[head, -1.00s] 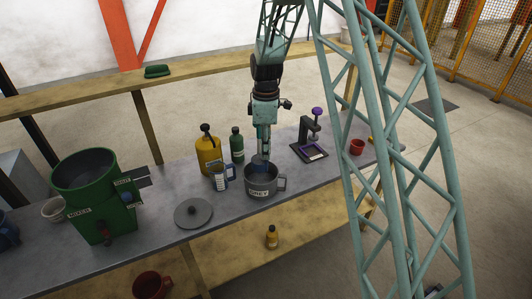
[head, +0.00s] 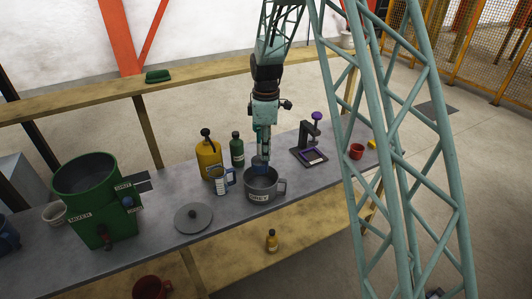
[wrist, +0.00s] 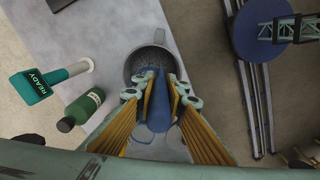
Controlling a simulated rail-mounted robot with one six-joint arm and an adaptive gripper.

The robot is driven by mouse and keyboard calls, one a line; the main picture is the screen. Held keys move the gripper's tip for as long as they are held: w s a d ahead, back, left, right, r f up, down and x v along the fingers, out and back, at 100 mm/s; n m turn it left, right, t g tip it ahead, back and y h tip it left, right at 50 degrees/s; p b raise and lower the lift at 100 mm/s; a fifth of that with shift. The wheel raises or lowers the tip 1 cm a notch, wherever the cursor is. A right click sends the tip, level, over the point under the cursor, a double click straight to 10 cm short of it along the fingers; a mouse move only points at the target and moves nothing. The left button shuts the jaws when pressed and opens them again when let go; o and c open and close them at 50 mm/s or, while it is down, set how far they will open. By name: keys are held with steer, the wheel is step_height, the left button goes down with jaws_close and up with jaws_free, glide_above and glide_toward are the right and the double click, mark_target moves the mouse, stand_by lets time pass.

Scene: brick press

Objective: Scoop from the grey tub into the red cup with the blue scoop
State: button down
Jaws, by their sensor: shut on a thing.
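My gripper (head: 263,152) points straight down over the grey tub (head: 263,192), which stands on the bench with its handle to the right. The gripper is shut on the blue scoop (head: 261,168), whose blue part reaches down to the tub's mouth. In the wrist view the fingers (wrist: 158,98) close around the blue scoop (wrist: 157,118), with the grey tub (wrist: 135,68) directly beyond. The scoop's bowl is mostly hidden, so I cannot tell what it holds. The small red cup (head: 357,152) stands upright on the bench to the right, apart from the gripper.
A blue-and-white jug (head: 220,182), yellow container (head: 208,160) and green bottle (head: 237,150) stand close left of the tub. A grey lid (head: 193,218) lies at front left. A press with a purple knob (head: 310,143) stands between tub and red cup. The green mixer (head: 90,195) is far left.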

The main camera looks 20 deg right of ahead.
steer(key=shift+r, duration=0.2)
steer(key=shift+r+p, duration=1.2)
steer(key=shift+r, duration=1.6)
steer(key=shift+w+f+m+b, duration=0.1)
steer(key=shift+f+m+b, duration=0.1)
steer(key=shift+m+b, duration=0.15)
steer(key=shift+w+a+f+m+b, duration=0.1)
steer(key=shift+f+m+b, duration=0.25)
steer(key=shift+m+b, duration=0.4)
steer(key=shift+w+a+f+m+b, duration=0.1)
steer(key=shift+f+m+b, duration=0.2)
steer(key=shift+m+b, duration=0.35)
steer(key=shift+w+a+f+m+b, duration=0.2)
steer(key=shift+f+m+b, duration=0.6)
steer(key=shift+m+b, duration=1.3)
steer(key=shift+w+a+f+m+b, duration=0.15)
steer(key=shift+f+m+b, duration=0.7)
steer(key=shift+m+b, duration=1.2)
steer(key=shift+w+a+f+m+b, duration=0.15)
steer(key=shift+f+m+b, duration=0.95)
steer(key=shift+m, duration=1.6)
steer(key=shift+r+b, duration=0.25)
steer(key=shift+b, duration=0.1)
